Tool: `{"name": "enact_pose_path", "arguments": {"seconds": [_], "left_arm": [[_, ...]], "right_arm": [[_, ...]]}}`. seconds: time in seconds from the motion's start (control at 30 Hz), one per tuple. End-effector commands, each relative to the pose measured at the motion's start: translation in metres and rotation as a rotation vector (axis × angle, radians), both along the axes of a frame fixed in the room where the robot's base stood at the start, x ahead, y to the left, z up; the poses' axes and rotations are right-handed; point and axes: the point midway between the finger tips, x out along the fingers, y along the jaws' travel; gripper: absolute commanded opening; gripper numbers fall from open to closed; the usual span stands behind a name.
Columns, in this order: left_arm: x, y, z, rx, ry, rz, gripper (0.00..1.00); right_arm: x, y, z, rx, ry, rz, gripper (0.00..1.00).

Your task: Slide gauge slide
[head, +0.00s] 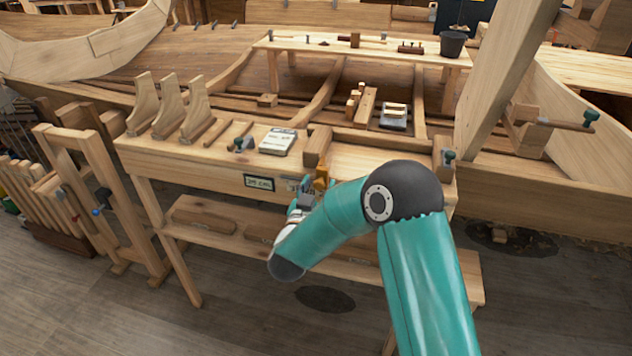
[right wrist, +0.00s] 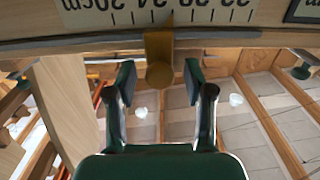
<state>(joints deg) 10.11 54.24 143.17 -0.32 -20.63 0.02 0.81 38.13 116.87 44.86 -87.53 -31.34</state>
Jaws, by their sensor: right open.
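The gauge slide (right wrist: 159,48) is a brass-coloured piece with a round knob, sitting across the lower edge of a pale printed scale (right wrist: 90,15). The scale's numbers appear upside down in the right wrist view. My right gripper (right wrist: 159,84) is open, with one dark green finger on each side of the knob and a gap at both. In the head view, the brass slide (head: 321,176) shows at the bench front, and my right gripper (head: 306,192) is just beside it, partly hidden by my arm. My left gripper is not in view.
The workbench (head: 225,165) carries wooden brackets (head: 195,110), a white-topped block (head: 278,141) and a wooden block (head: 317,145). A framed "25 cm" sign (head: 259,183) is on its front. A lower shelf (head: 215,232) lies below. A wooden frame (head: 100,200) stands left.

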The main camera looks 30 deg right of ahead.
Motion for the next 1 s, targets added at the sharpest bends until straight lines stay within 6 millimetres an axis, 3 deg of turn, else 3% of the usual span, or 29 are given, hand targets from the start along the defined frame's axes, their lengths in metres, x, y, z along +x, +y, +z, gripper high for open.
{"name": "enact_pose_path", "arguments": {"seconds": [0.43, 0.73, 0.93, 0.97, 1.0], "left_arm": [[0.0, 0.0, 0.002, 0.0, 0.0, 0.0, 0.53], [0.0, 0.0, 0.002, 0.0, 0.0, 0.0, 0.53], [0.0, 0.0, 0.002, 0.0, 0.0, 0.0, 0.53], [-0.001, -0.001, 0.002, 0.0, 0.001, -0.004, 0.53], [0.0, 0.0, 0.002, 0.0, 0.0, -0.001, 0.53]], "right_arm": [[0.006, -0.009, 0.0, 0.0, 0.0, -0.001, 0.53], [0.006, -0.009, 0.0, 0.0, 0.0, -0.001, 0.03], [0.006, -0.009, 0.0, 0.0, 0.0, -0.001, 0.0], [0.007, 0.007, 0.0, 0.0, 0.0, 0.006, 0.0], [0.007, 0.0, 0.0, 0.0, 0.0, 0.003, 0.0]]}}
